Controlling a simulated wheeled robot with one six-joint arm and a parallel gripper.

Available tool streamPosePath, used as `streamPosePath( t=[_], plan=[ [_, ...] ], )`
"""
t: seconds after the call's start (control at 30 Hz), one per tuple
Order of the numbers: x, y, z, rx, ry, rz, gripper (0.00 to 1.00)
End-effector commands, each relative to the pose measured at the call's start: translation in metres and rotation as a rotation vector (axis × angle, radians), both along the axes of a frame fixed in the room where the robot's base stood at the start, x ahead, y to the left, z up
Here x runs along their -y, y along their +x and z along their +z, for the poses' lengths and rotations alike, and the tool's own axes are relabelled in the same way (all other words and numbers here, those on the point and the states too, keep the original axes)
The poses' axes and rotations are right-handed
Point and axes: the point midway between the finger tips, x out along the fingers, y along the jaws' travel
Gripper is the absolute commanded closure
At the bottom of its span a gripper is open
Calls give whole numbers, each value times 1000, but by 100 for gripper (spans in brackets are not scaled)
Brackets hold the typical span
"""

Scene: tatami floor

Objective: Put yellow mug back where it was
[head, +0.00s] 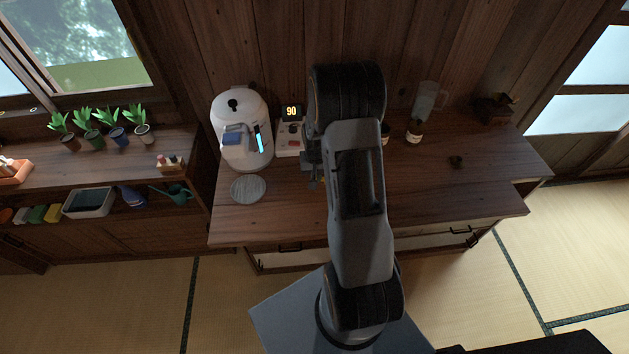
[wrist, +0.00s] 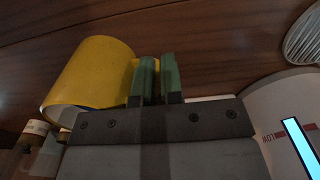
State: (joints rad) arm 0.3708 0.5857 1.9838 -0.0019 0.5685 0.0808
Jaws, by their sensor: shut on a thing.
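The yellow mug (wrist: 92,72) shows in the wrist view, left of the green fingers of my gripper (wrist: 160,65). The fingers are shut on a narrow yellow part at the mug's side, which looks like its handle. The mug's open rim faces the lower left of that view. In the head view my gripper (head: 313,180) is over the wooden counter (head: 285,215), and my arm hides the mug. I cannot tell whether the mug touches the counter.
A white water boiler (head: 240,150) and a device showing 90 (head: 291,112) stand left of my gripper. A round grey pad (head: 248,188) lies before the boiler. A labelled jar (head: 414,130), clear pitcher (head: 428,98) and small dark item (head: 456,162) are to the right. The front right counter is clear.

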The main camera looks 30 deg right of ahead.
Motion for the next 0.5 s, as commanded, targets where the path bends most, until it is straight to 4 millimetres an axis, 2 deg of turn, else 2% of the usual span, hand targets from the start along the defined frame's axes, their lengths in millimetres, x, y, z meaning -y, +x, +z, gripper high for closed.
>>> streamPosePath(
  t=[0.07,0.3,0.5],
  plan=[
    [-2,5,-7,-3,1,2,100],
    [-1,4,-32,-2,1,1,100],
    [-1,4,-36,0,0,0,100]
  ],
)
